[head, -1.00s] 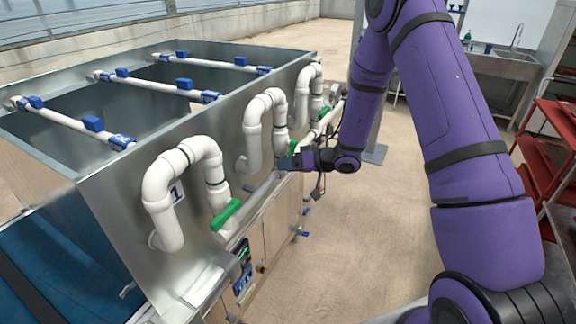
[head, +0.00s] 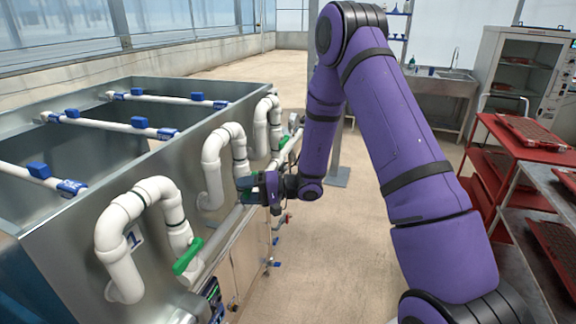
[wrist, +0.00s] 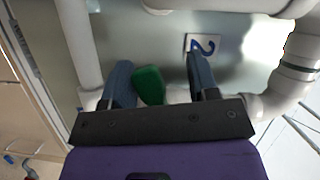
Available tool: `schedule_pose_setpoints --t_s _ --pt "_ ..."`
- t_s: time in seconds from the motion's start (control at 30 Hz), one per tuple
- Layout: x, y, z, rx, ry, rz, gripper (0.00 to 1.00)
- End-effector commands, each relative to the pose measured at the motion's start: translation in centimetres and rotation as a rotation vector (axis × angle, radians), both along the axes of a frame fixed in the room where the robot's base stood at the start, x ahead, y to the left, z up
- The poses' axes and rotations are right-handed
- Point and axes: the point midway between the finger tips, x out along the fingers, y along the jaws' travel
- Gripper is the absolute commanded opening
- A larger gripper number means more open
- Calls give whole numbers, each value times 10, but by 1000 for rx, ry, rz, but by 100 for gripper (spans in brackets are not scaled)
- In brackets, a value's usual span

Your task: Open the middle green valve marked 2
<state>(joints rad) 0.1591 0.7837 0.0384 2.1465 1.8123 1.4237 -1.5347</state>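The middle green valve handle (wrist: 148,85) shows in the wrist view below a plate marked 2 (wrist: 203,44). It stands between the two blue fingers of my gripper (wrist: 160,80), closer to the left finger. My gripper is open, with a clear gap between the handle and the right finger. In the head view my gripper (head: 248,188) is at the middle white pipe loop (head: 222,150), and a bit of green handle (head: 247,173) shows above it. My gripper hides most of that valve there.
The green valve (head: 188,256) by the plate marked 1 (head: 134,237) is nearer on the same metal tank (head: 165,165). Another green handle (head: 283,142) is farther along. A red cart (head: 505,145) stands at the right. Open floor (head: 330,240) lies between.

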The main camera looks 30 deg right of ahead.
Motion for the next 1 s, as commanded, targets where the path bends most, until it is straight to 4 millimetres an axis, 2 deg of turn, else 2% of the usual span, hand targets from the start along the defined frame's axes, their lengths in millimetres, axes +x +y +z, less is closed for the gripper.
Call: schedule_pose_setpoints --t_s 0.17,0.2,0.8,1.0 --pt "-1 1 13 136 132 1 53" --pt "-3 -9 12 130 129 -4 53" --pt "-43 -102 13 124 125 -1 53" --pt "-57 -84 43 69 157 97 53"
